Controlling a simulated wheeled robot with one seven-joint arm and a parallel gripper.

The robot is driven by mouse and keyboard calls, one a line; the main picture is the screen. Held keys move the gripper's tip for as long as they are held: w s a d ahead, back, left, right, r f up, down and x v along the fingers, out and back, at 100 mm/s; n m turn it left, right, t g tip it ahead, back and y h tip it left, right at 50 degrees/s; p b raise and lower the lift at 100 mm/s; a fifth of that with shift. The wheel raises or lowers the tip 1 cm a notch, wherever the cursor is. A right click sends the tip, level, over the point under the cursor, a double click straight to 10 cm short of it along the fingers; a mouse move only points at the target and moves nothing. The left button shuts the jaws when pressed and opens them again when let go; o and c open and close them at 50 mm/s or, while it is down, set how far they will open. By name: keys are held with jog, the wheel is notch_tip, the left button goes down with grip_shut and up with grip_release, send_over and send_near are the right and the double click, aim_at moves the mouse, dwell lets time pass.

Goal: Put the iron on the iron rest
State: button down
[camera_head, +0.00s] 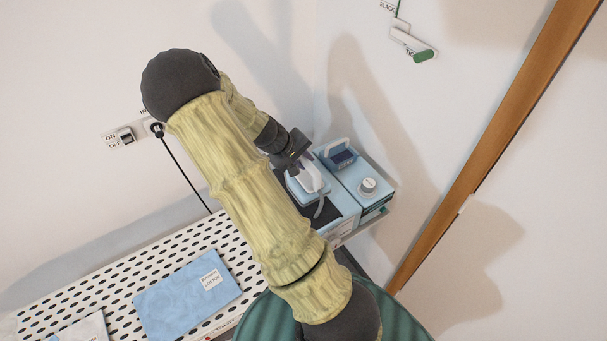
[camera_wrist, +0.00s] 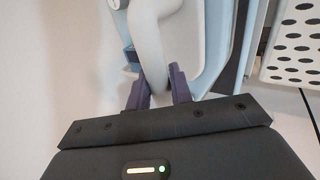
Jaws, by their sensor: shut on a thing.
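The iron (camera_head: 311,180), white with a light blue body, is at the light blue ironing station in the head view. Its white handle (camera_wrist: 148,40) fills the upper middle of the wrist view. My gripper (camera_head: 301,163) is shut on that handle, with dark fingers on either side of it in the wrist view (camera_wrist: 160,92). The iron rest (camera_head: 325,211) looks like the dark pad on the station's left part, under and beside the iron. My arm covers part of it. I cannot tell whether the iron touches the rest or hangs just above it.
A blue unit with a grey knob (camera_head: 368,186) stands right of the iron, close to the wall. The perforated white board (camera_head: 110,283) holds a folded blue cloth (camera_head: 187,296). A black cord runs down from the wall socket (camera_head: 155,128).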

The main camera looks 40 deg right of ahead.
aim_at(302, 173)
jog(key=shift+a+f, duration=0.15)
jog(key=shift+f, duration=0.85)
jog(key=shift+f, duration=0.1)
jog(key=shift+s+d+f+p, duration=0.15)
jog(key=shift+d+p, duration=0.05)
jog(key=shift+p, duration=0.15)
jog(key=shift+a+f+p, duration=0.1)
jog(key=shift+f+p, duration=0.45)
jog(key=shift+f, duration=1.25)
jog(key=shift+f, duration=0.15)
jog(key=c, duration=1.3)
grip_release()
jog(key=shift+o, duration=0.2)
